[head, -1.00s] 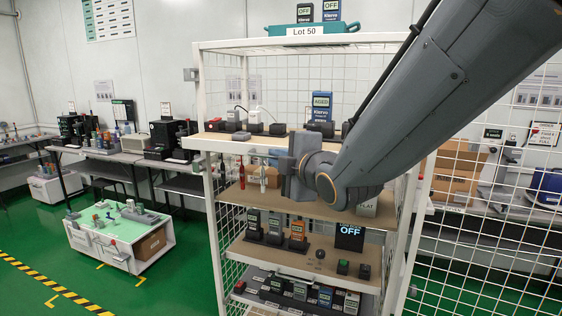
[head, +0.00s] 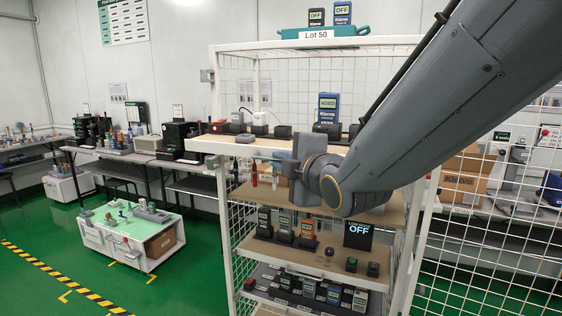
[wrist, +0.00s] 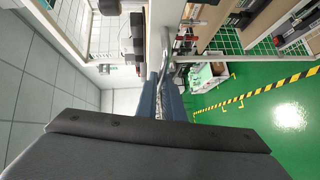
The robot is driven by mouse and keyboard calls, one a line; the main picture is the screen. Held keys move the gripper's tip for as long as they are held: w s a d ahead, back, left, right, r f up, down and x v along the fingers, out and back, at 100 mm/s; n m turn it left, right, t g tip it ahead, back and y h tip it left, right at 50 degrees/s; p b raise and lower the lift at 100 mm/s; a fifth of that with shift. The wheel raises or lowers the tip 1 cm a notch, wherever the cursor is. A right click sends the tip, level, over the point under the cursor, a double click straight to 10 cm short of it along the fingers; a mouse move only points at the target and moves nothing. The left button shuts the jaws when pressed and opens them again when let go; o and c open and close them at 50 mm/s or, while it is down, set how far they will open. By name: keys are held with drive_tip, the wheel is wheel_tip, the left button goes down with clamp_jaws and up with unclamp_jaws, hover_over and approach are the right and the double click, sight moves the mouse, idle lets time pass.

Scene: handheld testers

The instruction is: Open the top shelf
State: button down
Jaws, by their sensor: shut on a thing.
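The top shelf (head: 225,147) is a light wooden board in a white wire-mesh rack. Its left front corner juts out past the rack's white post. Black holders, a grey puck and a blue tester marked AGED (head: 328,107) stand on it. My gripper (wrist: 164,84) is at the shelf's front edge, its blue-grey fingers closed around a metal bar handle (wrist: 166,48). In the head view my wrist and forearm hide the shelf's right front part and most of the handle.
Lower shelves hold testers, including a black one reading OFF (head: 358,234). A teal tray labelled Lot 50 (head: 290,33) sits on the rack's top. A low white cart (head: 125,240) stands to the left, with open green floor between it and the rack.

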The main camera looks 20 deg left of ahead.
drive_tip(key=c, duration=1.9)
unclamp_jaws()
drive_tip(key=b+v, duration=0.1)
drive_tip(key=v, duration=0.6)
drive_tip(key=shift+s+d, duration=0.25)
drive_tip(key=shift+s, duration=0.05)
drive_tip(key=w+d+f+m+g+h, duration=0.3)
drive_tip(key=d+f+m+h, duration=0.65)
drive_tip(key=d+f, duration=0.75)
drive_tip(key=s+d+f+m+g+h, duration=0.1)
drive_tip(key=s+d+f+m+g, duration=0.8)
drive_tip(key=s+d+f+m, duration=0.4)
drive_tip(key=s+d+m, duration=0.2)
drive_tip(key=d, duration=0.1)
drive_tip(key=shift+d+f, duration=0.15)
drive_tip(key=shift+d, duration=0.1)
